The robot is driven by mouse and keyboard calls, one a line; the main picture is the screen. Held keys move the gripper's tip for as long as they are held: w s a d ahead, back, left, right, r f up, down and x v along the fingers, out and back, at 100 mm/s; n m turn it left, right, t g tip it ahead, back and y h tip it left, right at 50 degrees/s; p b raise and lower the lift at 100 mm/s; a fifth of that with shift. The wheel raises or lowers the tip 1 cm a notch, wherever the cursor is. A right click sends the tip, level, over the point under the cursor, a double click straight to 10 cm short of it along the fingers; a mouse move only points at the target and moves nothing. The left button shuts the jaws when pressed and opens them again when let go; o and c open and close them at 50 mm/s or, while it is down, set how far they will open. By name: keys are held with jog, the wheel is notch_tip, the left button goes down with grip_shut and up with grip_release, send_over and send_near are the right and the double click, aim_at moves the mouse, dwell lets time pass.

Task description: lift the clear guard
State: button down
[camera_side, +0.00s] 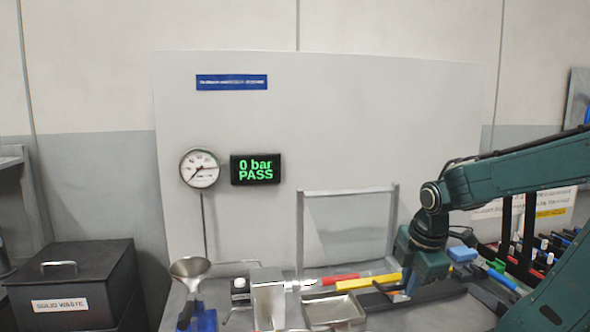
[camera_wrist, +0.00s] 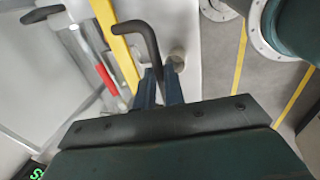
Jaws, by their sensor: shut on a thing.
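The clear guard (camera_side: 350,228) is a see-through panel in a grey frame, standing upright behind the bench tools. In the wrist view a clear pane (camera_wrist: 40,75) shows at the left. My gripper (camera_side: 411,288) is low, at the right of the guard in the side view. In the wrist view its dark blue fingers (camera_wrist: 159,82) are close together around the lower end of a black bent bar (camera_wrist: 151,45). I cannot tell whether this bar belongs to the guard. The fingertips' contact is partly hidden.
A yellow bar (camera_side: 352,284), a red-handled tool (camera_side: 340,278) and a metal tray (camera_side: 333,311) lie in front of the guard. A metal block (camera_side: 268,301) and a funnel (camera_side: 189,268) stand left. The display (camera_side: 255,169) reads "0 bar PASS"; a gauge (camera_side: 200,168) is beside it.

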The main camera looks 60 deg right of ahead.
jog(key=shift+r, duration=0.1)
notch_tip(320, 180, up, 7)
jog(key=shift+s+a+f, duration=0.2)
jog(key=shift+s+a, duration=0.25)
dwell(0.6)
jog(key=shift+r, duration=0.1)
notch_tip(320, 180, up, 7)
dwell(1.2)
dwell(0.3)
notch_tip(320, 180, up, 6)
jog(key=w+d, duration=0.1)
jog(key=shift+r, duration=0.2)
dwell(0.8)
